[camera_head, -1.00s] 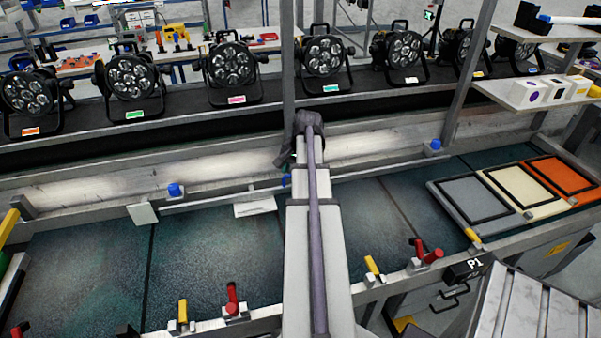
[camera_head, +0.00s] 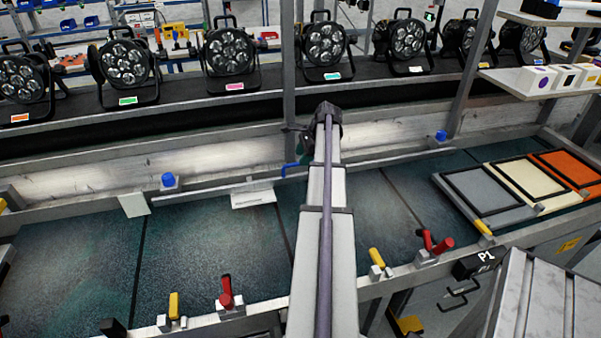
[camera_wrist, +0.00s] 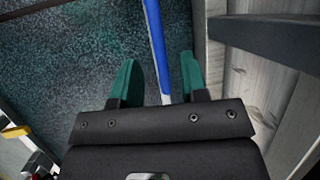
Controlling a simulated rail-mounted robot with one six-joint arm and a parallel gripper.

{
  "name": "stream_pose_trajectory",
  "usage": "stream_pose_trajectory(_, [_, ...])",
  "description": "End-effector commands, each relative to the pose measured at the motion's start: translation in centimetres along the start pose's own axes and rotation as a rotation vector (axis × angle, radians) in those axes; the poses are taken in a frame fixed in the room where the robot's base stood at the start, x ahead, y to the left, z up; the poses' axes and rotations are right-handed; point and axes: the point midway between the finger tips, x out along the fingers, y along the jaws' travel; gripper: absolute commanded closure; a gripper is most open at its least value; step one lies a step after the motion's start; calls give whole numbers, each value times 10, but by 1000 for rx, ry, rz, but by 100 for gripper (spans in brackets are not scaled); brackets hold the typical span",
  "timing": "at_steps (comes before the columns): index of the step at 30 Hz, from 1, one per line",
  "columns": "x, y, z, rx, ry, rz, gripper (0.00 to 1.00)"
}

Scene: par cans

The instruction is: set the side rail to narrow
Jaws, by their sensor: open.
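The side rail (camera_head: 215,189) is a thin pale bar along the back of the dark table bed. A blue handle (camera_head: 288,169) shows at its right end, beside my gripper (camera_head: 303,151). In the wrist view, a long blue bar (camera_wrist: 154,35), apparently this handle, runs between the two green fingers of my gripper (camera_wrist: 160,60). The fingers are open, with gaps on both sides of the bar. The bar's near end is pale and disappears behind the gripper body. A white card (camera_head: 252,199) lies by the rail; its marking is unreadable.
Blue knobs (camera_head: 168,180) sit along the back ledge. Red levers (camera_head: 227,293) and yellow levers (camera_head: 376,258) line the front edge. Grey, cream and orange panels (camera_head: 482,192) lie at right. Several stage lamps (camera_head: 325,45) stand on the shelf behind. The bed is otherwise largely clear.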

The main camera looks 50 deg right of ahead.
Motion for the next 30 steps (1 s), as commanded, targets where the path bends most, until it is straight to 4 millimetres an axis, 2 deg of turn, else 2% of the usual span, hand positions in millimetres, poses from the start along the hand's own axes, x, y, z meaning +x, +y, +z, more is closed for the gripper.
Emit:
stream_pose_trajectory(1, [19,2,-4,-1,0,0,60])
stream_pose_trajectory(3, [25,1,-3,-1,0,0,60])
stream_pose_trajectory(11, [24,0,0,0,0,0,60])
stream_pose_trajectory(24, [24,0,0,0,0,0,100])
stream_pose_trajectory(30, [24,0,0,0,0,0,100])
